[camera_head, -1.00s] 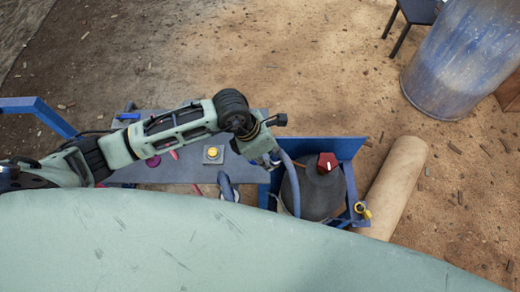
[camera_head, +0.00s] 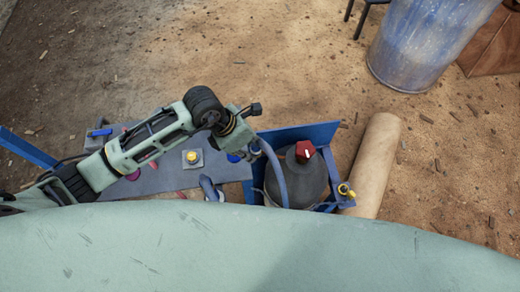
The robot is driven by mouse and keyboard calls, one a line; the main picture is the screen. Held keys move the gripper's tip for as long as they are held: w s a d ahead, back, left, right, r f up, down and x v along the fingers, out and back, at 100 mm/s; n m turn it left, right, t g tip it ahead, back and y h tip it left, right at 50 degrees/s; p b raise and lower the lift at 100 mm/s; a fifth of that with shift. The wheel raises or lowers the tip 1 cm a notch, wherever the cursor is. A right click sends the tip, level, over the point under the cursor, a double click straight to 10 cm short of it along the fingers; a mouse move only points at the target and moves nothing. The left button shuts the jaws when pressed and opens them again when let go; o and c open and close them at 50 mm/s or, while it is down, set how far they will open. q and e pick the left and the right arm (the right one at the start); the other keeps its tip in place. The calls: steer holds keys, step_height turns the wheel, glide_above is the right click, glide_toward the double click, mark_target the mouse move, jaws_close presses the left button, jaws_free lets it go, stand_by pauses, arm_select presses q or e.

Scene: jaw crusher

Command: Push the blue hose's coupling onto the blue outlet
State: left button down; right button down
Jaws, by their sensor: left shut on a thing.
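My left arm comes in from the left, and my left gripper (camera_head: 254,148) points down at the right end of a grey panel (camera_head: 165,178). Its fingers are small and partly hidden by the wrist. It is shut on the blue hose (camera_head: 273,172), which curves down from it beside a dark grey cylinder. The coupling cannot be told apart from the fingers. A small round blue part (camera_head: 233,157), perhaps the blue outlet, shows just left of the gripper. I cannot tell whether the coupling touches it. My right gripper is not in view.
The dark cylinder (camera_head: 300,182) with a red knob (camera_head: 304,149) stands in a blue frame (camera_head: 318,132). A yellow button (camera_head: 192,157) sits on the panel. The dirt ground above is open.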

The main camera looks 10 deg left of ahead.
arm_select(q)
steer(key=w+a+f+p, duration=0.2)
steer(key=w+a+f, duration=0.1)
steer(key=a, duration=0.5)
steer(key=shift+w, duration=0.2)
steer(key=shift+f, duration=0.2)
steer(key=shift+f+b, duration=2.25)
steer(key=shift+f, duration=0.55)
steer(key=shift+f+b, duration=0.55)
steer(key=shift+f, duration=0.05)
steer(key=c, duration=1.5)
jaws_free()
